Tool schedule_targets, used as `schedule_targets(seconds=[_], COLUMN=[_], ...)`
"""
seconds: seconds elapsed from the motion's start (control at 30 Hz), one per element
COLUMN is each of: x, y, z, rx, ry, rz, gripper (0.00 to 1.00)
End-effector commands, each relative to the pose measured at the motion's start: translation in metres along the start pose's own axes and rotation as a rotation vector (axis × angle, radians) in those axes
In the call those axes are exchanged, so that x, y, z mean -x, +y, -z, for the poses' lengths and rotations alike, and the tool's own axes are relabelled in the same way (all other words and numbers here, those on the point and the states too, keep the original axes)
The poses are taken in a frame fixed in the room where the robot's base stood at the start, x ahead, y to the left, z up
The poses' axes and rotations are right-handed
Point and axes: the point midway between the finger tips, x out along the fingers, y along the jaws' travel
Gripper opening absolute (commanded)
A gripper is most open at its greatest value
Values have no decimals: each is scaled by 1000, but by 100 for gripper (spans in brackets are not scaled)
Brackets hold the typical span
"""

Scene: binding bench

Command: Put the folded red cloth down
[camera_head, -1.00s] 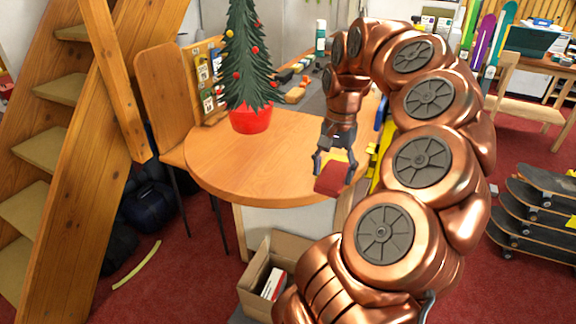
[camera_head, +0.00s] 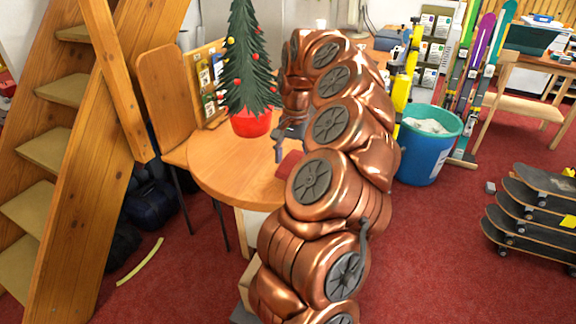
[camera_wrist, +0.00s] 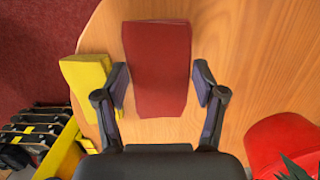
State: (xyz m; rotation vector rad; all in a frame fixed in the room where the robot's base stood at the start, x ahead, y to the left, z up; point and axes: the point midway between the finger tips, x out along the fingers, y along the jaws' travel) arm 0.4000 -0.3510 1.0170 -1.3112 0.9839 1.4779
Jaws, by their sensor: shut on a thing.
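The folded red cloth (camera_wrist: 157,65) lies between the two fingers of my gripper (camera_wrist: 160,82) in the wrist view, over the round wooden table (camera_wrist: 255,60). My gripper is shut on the cloth, with a finger at each side. Whether the cloth touches the table top cannot be told. In the head view a part of the red cloth (camera_head: 288,164) shows beside my arm, above the right part of the table (camera_head: 225,170); my arm hides the rest of it and most of the gripper.
A folded yellow cloth (camera_wrist: 86,72) lies close to the left of the red cloth at the table edge. A red pot (camera_head: 251,123) with a small decorated tree (camera_head: 245,65) stands on the table. The table's front left is clear. A blue bucket (camera_head: 424,150) stands on the floor.

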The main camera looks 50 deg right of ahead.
Motion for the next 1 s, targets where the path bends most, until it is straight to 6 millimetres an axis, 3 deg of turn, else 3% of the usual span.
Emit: schedule_targets(seconds=[0.23,0.53,0.8,0.83,1.0], x=[-2,-30,-34,-34,-33], y=[-14,-12,-12,-12,-12], z=[4,7,7,7,7], rx=[1,2,1,1,1], ry=[-2,-2,-2,-2,-2], rz=[-3,-2,-3,-3,-2], gripper=[14,14,14,73,90])
